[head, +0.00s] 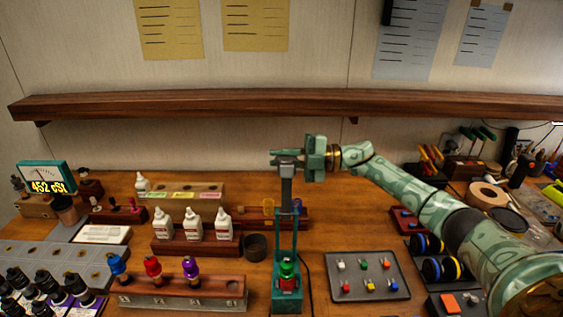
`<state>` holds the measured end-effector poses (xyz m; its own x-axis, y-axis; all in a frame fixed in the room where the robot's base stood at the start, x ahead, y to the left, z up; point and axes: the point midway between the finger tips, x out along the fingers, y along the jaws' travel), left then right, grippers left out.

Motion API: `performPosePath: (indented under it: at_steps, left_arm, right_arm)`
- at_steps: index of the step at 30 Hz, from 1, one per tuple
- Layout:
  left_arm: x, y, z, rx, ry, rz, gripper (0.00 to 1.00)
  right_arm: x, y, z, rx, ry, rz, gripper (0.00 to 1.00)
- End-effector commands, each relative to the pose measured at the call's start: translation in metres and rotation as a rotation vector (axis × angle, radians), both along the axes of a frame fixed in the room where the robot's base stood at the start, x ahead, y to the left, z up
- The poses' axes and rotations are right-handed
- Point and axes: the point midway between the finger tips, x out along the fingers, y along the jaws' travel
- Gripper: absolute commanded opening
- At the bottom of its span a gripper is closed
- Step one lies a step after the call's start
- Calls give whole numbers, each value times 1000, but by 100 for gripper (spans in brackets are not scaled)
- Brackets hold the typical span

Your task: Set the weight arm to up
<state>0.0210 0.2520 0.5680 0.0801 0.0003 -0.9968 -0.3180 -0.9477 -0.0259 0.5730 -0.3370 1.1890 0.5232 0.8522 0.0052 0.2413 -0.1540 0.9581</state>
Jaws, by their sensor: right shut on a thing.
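A teal stand (286,298) stands on the bench in the middle of the view, with a green-topped part (287,270) low in its frame. A dark grey arm (287,188), which looks like the weight arm, points upright from the top of this stand. My right gripper (284,158) comes in from the right and is shut on the top end of the grey arm. Its fingers point left and partly hide that end. My left gripper is out of view.
White bottles (193,225) in a wooden rack stand left of the stand, with a dark round cup (255,246) between. A grey tray (368,277) of small coloured parts lies right. A wooden shelf (200,106) spans the wall above the gripper.

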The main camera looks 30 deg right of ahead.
Motion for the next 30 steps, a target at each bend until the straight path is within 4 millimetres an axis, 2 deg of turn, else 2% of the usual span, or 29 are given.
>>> performPosePath:
  at_steps: [16,17,18,19,30]
  left_arm:
    - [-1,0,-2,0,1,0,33]
    - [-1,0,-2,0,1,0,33]
    - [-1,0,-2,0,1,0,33]
    - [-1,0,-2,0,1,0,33]
    - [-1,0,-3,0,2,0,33]
  right_arm:
    - [3,-2,0,19,21,-1,0]
    - [3,-2,0,19,21,-1,15]
    - [3,-2,0,19,21,-1,26]
    - [3,-2,0,18,22,-1,33]
    - [-1,-8,-2,15,24,-2,33]
